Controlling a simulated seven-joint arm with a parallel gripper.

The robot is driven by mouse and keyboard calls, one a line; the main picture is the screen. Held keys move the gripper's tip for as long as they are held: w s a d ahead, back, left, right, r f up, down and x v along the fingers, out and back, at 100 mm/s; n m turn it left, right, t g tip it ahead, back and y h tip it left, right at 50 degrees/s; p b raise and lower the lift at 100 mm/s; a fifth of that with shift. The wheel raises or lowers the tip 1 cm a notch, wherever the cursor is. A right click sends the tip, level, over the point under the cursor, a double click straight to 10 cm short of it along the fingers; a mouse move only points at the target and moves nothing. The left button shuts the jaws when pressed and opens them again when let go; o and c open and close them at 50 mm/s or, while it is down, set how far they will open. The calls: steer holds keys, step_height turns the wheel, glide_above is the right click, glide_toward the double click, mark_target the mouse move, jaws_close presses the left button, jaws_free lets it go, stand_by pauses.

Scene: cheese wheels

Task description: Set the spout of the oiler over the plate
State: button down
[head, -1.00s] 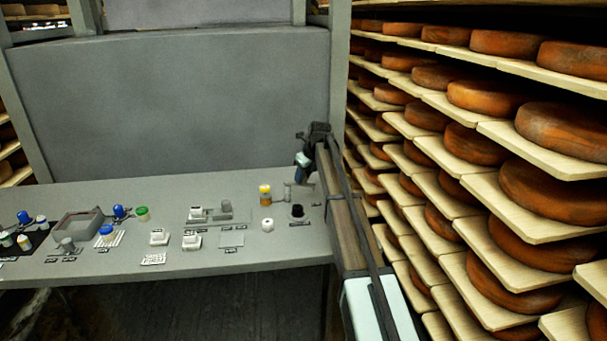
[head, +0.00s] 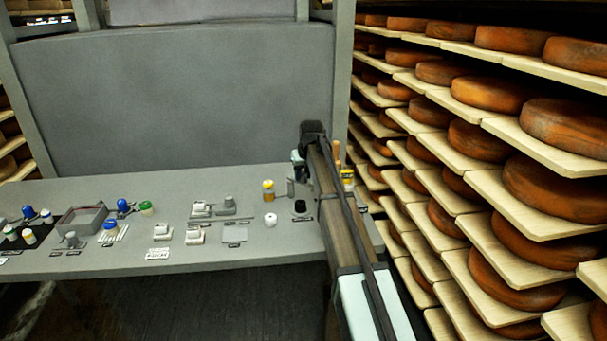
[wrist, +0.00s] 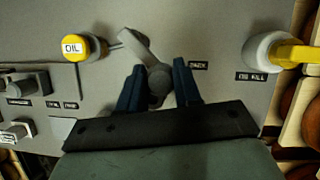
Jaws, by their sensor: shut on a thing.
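My gripper (wrist: 157,88) is shut on a grey round knob (wrist: 158,76) with a flat grey bar (wrist: 133,45) reaching up-left from it. In the head view my gripper (head: 298,165) is low over the right end of the bench, partly hidden by my arm. A yellow-capped container marked OIL (wrist: 80,47) stands left of the bar, with a thin spout-like piece towards it; it also shows in the head view (head: 268,188). A white and yellow container (wrist: 268,50) stands at right near a fill label. I cannot tell which part is the plate.
A white round piece (head: 270,220) and a black one (head: 300,206) stand in front. A grey square pad (head: 234,233) and several small fixtures are to the left. Cheese shelves (head: 470,170) stand close on the right. The bench's middle back is clear.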

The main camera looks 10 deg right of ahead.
steer(key=c, duration=0.8)
jaws_free()
steer(key=shift+r, duration=0.1)
steer(key=v, duration=1.3)
steer(key=shift+r, duration=0.35)
